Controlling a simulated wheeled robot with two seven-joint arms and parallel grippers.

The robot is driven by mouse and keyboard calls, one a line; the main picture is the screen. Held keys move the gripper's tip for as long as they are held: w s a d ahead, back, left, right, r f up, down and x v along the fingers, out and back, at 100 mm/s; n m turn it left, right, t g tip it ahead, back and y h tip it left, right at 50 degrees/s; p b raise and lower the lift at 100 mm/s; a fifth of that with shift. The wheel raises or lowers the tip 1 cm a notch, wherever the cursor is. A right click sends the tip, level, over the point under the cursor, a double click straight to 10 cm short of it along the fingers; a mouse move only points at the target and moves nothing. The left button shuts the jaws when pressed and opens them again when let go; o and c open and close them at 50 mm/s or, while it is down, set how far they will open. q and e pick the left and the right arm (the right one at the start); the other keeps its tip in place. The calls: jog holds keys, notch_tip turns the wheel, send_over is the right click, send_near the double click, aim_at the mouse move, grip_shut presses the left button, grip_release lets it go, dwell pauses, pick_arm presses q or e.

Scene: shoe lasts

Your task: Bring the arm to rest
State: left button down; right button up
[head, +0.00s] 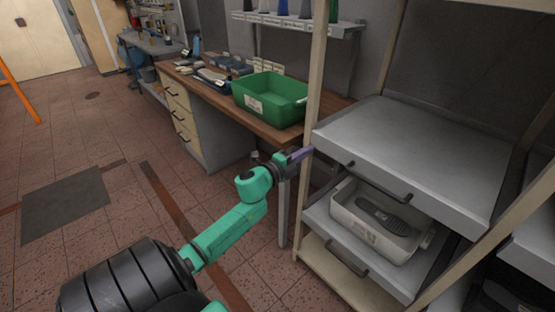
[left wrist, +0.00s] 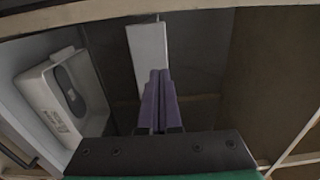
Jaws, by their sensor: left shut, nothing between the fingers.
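My left arm reaches in from the lower left of the head view. Its gripper (head: 308,153) is at the front post of the shelf rack, near the left front corner of the upper grey shelf (head: 440,150). In the left wrist view the two purple fingers (left wrist: 159,76) are together with nothing between them. I cannot tell whether the fingers touch the post. My right gripper is not in view.
A white bin (head: 346,221) holding a dark sole-shaped piece (head: 386,216) stands on the lower shelf; the bin also shows in the left wrist view (left wrist: 40,97). A green bin (head: 262,111) stands on the wooden workbench (head: 213,88). The tiled floor at left is mostly clear.

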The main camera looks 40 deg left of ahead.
pick_arm(q)
jog(key=s+b, duration=0.1)
jog(key=s, duration=0.8)
jog(key=s+a+f+n+g+y, duration=0.1)
jog(key=s+f+n+g, duration=0.25)
jog(key=f, duration=0.85)
jog(key=s+a+f+n+g+y, duration=0.1)
jog(key=s+f+n+g, duration=0.2)
jog(key=f, duration=0.8)
jog(key=s+a+f+n+g+y, duration=0.1)
jog(key=s+f+n+g, duration=0.3)
jog(key=f, duration=0.8)
jog(key=s+d+f+n+g, duration=0.2)
jog(key=s+d+f, duration=0.3)
jog(key=s, duration=0.3)
jog(key=s+d+f+n+g+h, duration=0.1)
jog(key=s+d+f, duration=0.3)
jog(key=s+f, duration=0.4)
jog(key=s+d+f+n+g, duration=0.3)
jog(key=s+d+f, duration=0.2)
jog(key=s+f, duration=0.2)
jog(key=shift+s+d+h, duration=0.3)
jog(key=shift+s+h, duration=0.1)
jog(key=shift+s, duration=0.65)
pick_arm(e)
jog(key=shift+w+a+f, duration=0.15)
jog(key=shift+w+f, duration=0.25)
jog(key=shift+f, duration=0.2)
pick_arm(q)
jog(key=shift+g, duration=0.25)
